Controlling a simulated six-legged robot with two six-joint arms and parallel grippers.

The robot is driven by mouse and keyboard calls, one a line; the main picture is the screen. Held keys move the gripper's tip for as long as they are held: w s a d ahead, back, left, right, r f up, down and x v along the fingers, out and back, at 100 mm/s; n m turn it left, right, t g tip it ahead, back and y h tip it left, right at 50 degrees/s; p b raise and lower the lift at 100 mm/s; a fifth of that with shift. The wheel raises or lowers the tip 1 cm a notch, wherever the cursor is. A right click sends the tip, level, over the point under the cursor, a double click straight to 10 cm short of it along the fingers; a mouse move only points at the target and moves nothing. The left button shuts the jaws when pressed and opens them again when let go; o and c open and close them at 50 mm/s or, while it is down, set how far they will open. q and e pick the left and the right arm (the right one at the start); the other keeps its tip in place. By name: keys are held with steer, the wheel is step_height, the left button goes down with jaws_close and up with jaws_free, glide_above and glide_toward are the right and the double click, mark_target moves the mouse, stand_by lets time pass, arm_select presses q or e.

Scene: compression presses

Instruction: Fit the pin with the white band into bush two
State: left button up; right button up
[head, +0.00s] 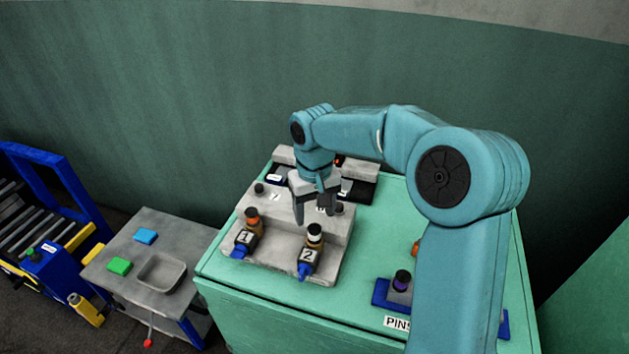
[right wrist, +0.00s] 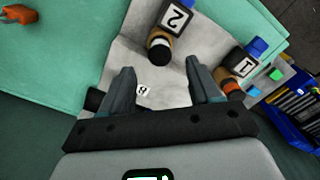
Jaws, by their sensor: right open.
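The pin with the white band (head: 315,232) has a dark top and stands in the tan bush at block two (head: 308,256). Its band shows above the bush; how deep it sits I cannot tell. In the right wrist view the pin (right wrist: 159,52) is seen nearly end-on beside the label 2 (right wrist: 178,17). My right gripper (head: 313,215) is open and empty, just behind and above this pin. In the right wrist view its spread fingers (right wrist: 163,78) stand clear of the pin. My left gripper is in no view.
A pin with an orange band (head: 252,217) stands in bush one, to the left. A purple-banded pin (head: 402,281) stands in the blue rack marked PINS, partly behind my right arm. A grey side table (head: 205,243) with a shallow tray is at left.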

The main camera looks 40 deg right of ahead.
mark_target(314, 228)
step_height(314, 228, up, 10)
steer(key=shift+p, duration=0.35)
stand_by(0.4)
